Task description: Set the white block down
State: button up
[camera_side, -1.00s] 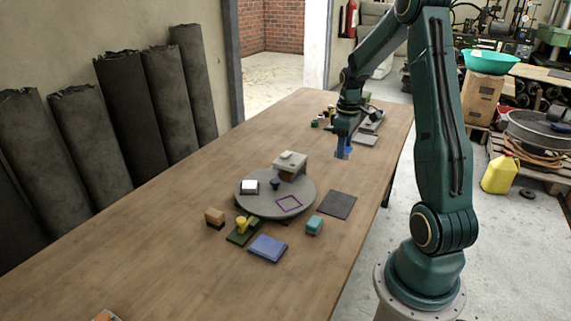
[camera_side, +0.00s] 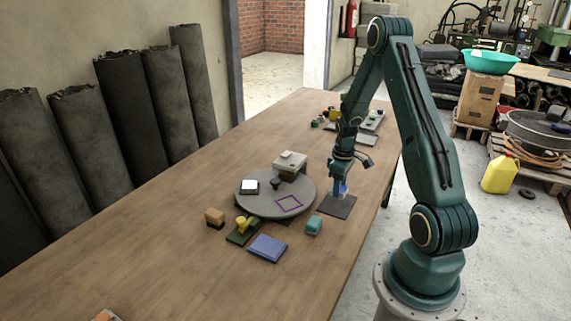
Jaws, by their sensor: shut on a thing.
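My gripper (camera_side: 340,190) points down over the dark square mat (camera_side: 337,208) to the right of the round grey turntable. Its blue fingers are shut on a small pale thing, taken as the white block (camera_side: 345,188), which is mostly hidden by the fingers. The fingers are low over the back part of the mat; I cannot tell whether the block touches it. A white-topped piece (camera_side: 249,185) also sits on a dark base on the left of the turntable.
The turntable (camera_side: 275,208) carries a grey-beige box (camera_side: 290,163), a dark knob and a purple square outline. In front are a teal block (camera_side: 314,225), a blue pad (camera_side: 268,248), a green piece with a yellow knob (camera_side: 242,229) and an orange-brown block (camera_side: 214,217).

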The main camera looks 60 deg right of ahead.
jog(key=shift+f, duration=1.85)
jog(key=shift+f, duration=0.2)
jog(key=o, duration=1.3)
jog(key=shift+c, duration=0.2)
jog(key=shift+r, duration=0.1)
jog(key=shift+r, duration=6.1)
